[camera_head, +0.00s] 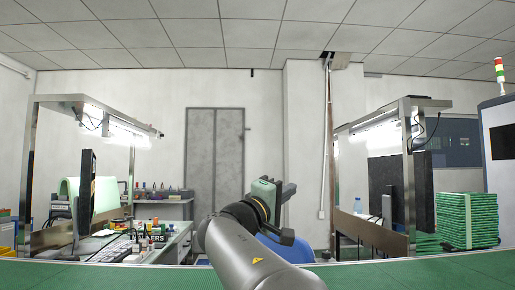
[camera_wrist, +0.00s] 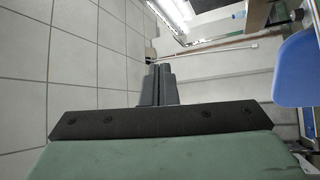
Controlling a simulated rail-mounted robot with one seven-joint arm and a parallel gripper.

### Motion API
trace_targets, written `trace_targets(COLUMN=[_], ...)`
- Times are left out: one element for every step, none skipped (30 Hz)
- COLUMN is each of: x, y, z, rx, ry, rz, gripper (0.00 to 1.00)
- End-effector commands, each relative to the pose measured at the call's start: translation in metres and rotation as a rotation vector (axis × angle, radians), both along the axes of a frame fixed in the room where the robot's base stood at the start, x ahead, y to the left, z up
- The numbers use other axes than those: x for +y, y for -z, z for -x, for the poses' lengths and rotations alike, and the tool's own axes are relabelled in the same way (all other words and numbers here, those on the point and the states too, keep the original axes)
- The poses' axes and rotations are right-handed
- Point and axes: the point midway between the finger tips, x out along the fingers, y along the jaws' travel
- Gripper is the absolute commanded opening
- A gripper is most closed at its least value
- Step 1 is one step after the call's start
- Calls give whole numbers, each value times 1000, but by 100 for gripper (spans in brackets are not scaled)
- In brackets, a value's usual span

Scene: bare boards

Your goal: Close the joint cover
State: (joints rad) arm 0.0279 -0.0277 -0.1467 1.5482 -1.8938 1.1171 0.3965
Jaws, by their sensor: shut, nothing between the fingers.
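I cannot pick out a joint cover in either view. My gripper (camera_head: 287,190) is raised at the end of my grey arm, near the middle of the head view. In the wrist view its two dark fingers (camera_wrist: 158,82) lie side by side, shut, with nothing held between them. Nothing is seen touching the fingers. The green gripper body fills the bottom of the wrist view and hides what lies behind it.
A green work surface (camera_head: 420,272) runs along the front. A cluttered bench (camera_head: 178,240) with small bottles and a keyboard stands left. A blue chair (camera_head: 283,248) is behind my arm. Stacked green boards (camera_head: 467,221) stand right. A grey door (camera_head: 214,153) is at the back.

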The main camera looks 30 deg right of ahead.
Motion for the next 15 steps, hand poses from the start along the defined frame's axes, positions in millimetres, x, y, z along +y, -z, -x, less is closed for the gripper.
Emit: trace_targets(x=[-2, -3, -5, -6, -8, -10, -11, -12, -14, -16, -17, -19, -21, -22, -24], y=[-18, -22, -27, -31, -35, -39, -42, -46, -49, -51, -53, -56, -57, -58, -59], z=[-6, -10, -14, -18, -21, -25, -28, -31, -34, -37, -39, -41, -43, -45, -47], rx=[1, 2, 2, 1, 2, 3, 2, 1, 2, 3, 1, 1, 1, 2, 1], ry=[-1, -2, -3, -4, -4, -5, -5, -6, -5, -5, -5, -4, -3, -3, -2], rz=[1, 0, 0, 0, 0, 0, 0, 0, 0, 0, 1, 1, 0, 0, 1], gripper=[0, 0, 0, 0, 0, 0, 0, 0, 0, 0, 0, 0, 0, 0, 0])
